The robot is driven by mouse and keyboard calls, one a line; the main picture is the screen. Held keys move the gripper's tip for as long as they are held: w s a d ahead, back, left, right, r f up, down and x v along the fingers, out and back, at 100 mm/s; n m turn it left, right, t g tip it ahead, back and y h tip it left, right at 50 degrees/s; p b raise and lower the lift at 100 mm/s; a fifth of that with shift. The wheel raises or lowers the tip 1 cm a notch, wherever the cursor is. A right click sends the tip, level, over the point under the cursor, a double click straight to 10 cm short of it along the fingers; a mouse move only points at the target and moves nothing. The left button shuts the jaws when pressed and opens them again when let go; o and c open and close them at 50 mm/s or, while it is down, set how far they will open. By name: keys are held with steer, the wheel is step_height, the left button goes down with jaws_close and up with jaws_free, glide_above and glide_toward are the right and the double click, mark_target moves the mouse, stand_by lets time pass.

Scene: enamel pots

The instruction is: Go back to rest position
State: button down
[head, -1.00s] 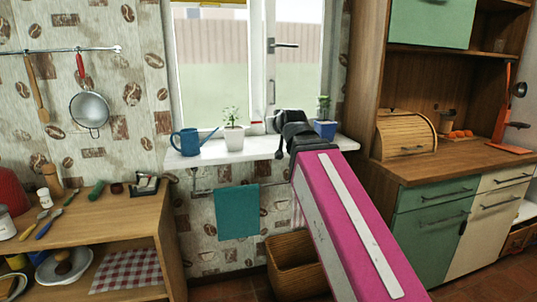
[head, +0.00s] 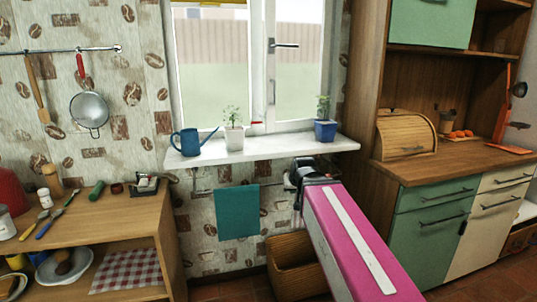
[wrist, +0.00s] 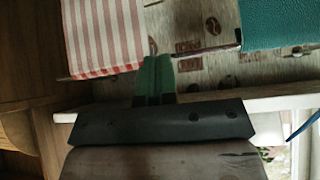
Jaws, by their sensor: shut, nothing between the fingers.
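My gripper shows in the wrist view (wrist: 155,76) with its green fingers together and nothing between them. In the head view its dark end is at the tip of my pink arm, just below the front edge of the white windowsill (head: 262,150) and right of the teal towel (head: 237,212). The fingertips are not clear there. On the sill stand a plant in a white pot (head: 234,139) and a plant in a blue pot (head: 325,131), both upright and apart from my gripper.
A blue watering can (head: 188,143) stands on the sill. In the wrist view a red-striped cloth (wrist: 103,35) hangs close to my fingers. A wicker basket (head: 288,262) stands below. A cabinet (head: 435,225) is on the right, a wooden shelf unit (head: 130,215) on the left.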

steer(key=s+d+f+g, duration=0.2)
steer(key=s+d+f, duration=0.1)
steer(key=f, duration=0.5)
steer(key=s+d+f+m+g+h, duration=0.1)
steer(key=s+d+f+g, duration=0.2)
steer(key=f, duration=0.6)
steer(key=s+d+f+g, duration=0.3)
steer(key=s+f, duration=0.4)
steer(key=f, duration=0.2)
steer(key=shift+d+m, duration=0.2)
steer(key=shift+m, duration=0.2)
